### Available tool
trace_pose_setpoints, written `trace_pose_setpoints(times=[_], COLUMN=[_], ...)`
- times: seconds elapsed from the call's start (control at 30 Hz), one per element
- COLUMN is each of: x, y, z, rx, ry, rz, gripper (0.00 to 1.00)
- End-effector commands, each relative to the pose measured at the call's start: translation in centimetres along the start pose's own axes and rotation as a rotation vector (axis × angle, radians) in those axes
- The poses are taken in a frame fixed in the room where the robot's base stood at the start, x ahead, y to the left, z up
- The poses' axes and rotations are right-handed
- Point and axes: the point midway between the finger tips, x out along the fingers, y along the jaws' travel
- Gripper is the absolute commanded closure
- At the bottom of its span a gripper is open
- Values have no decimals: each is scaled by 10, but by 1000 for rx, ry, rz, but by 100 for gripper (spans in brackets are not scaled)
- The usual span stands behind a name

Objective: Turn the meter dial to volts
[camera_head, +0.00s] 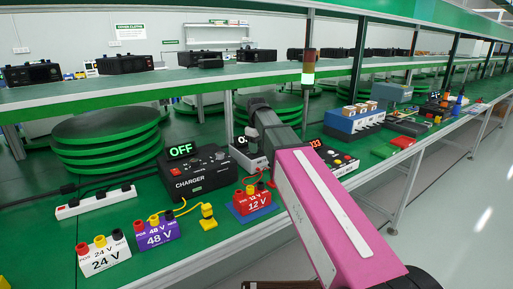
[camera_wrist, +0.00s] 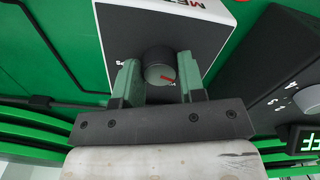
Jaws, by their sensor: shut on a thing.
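In the head view the meter (camera_head: 240,159) is partly hidden behind my arm. Its dial (camera_wrist: 156,55) is a round dark knob with a red pointer mark toward the lower right of the picture. Small marks sit on the face around the dial, too small to read surely. My gripper (camera_wrist: 158,75) is shut on the dial, one green finger on each side.
The black charger (camera_head: 195,172), its display reading OFF, stands left of the meter. A red 12 V block (camera_head: 252,201) and a purple 48 V block (camera_head: 157,236) stand in front. A blue box (camera_head: 350,125) is farther right. A stacked green turntable (camera_head: 108,145) is behind left.

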Motion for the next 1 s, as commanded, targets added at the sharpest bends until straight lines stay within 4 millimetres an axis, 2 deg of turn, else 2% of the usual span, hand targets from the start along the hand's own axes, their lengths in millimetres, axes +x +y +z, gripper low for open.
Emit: trace_pose_setpoints(times=[0.27, 0.7, 1.0], x=[0, 0, 0], y=[0, 0, 0], z=[0, 0, 0], rx=[172, 557, 743], ry=[0, -1, 0], rz=[0, 0, 0], gripper=[86, 86, 86])
